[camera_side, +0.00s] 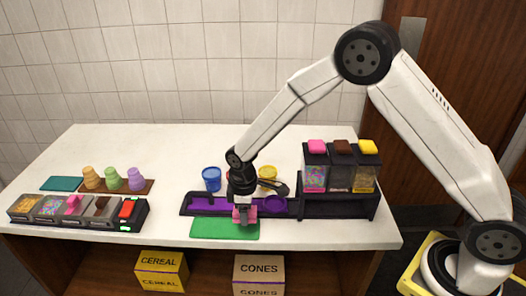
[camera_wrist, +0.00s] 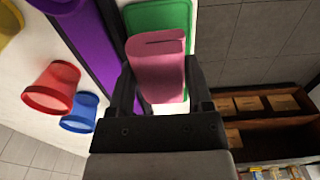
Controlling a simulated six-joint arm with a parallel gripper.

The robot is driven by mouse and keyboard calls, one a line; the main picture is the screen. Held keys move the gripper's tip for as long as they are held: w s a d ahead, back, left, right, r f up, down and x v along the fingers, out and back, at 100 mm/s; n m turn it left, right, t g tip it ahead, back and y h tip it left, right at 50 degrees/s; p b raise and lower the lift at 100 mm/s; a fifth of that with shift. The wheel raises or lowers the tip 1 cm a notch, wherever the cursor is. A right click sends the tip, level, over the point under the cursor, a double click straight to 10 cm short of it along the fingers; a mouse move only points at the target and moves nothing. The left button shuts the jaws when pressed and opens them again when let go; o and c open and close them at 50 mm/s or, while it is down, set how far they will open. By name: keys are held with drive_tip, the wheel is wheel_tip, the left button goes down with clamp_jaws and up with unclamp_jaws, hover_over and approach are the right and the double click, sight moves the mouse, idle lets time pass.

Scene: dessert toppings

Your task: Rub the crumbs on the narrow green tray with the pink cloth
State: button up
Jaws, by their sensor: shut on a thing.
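My gripper (camera_side: 243,207) points down, shut on the pink cloth (camera_side: 250,213), a folded pad. In the wrist view the cloth (camera_wrist: 158,72) sits between the two fingers of my gripper (camera_wrist: 163,80). The narrow green tray (camera_side: 222,230) lies flat at the front of the white counter. The cloth is over the tray's back right part in the side view; whether they touch I cannot tell. In the wrist view part of the green tray (camera_wrist: 171,15) shows behind the cloth. I cannot make out any crumbs.
A black rack with a purple strip (camera_side: 211,204) stands just behind the tray. Blue (camera_side: 211,178) and yellow (camera_side: 268,172) cups are behind it; a red cup (camera_wrist: 52,87) shows in the wrist view. Dispensers (camera_side: 340,170) stand right, topping bins (camera_side: 75,208) left.

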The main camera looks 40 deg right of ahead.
drive_tip(key=shift+r, duration=1.85)
